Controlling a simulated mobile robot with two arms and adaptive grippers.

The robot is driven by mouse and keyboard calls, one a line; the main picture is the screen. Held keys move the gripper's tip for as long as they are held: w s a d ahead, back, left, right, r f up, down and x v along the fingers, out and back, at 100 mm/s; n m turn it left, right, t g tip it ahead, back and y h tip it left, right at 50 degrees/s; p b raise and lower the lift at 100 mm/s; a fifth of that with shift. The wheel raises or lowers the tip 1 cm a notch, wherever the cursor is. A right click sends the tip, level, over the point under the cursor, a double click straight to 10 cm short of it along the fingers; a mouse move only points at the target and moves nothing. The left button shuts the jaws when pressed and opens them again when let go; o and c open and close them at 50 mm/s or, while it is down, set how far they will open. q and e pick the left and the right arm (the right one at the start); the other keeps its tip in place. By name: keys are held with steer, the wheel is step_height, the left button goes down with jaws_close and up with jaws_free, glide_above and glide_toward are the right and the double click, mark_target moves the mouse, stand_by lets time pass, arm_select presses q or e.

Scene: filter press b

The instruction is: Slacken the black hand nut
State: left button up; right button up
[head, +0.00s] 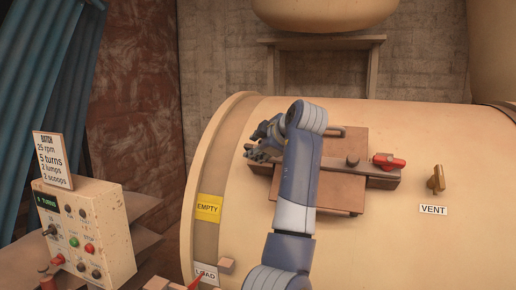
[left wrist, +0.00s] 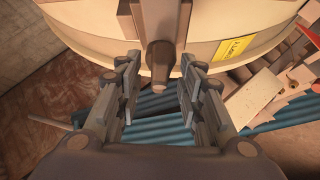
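My left gripper (head: 262,145) is at the left end of a crossbar (head: 375,182) on the drum's hatch. In the left wrist view, its two fingers (left wrist: 156,78) are apart, with the brown bar end (left wrist: 160,55) between them and visible gaps on both sides. My arm hides part of the hatch plate (head: 335,195) and the crossbar. My right gripper is not in view.
A red handle (head: 388,160) is at the crossbar's right end. A brass vent valve (head: 436,180) is farther right on the large cream drum (head: 400,240). A control box (head: 88,235) with a sign stands at lower left.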

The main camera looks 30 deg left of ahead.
arm_select(q)
steer(key=shift+s+d+r, duration=0.1)
steer(key=shift+d, duration=0.1)
steer(key=v, duration=1.1)
steer(key=shift+d+r, duration=0.15)
steer(key=shift+s, duration=0.1)
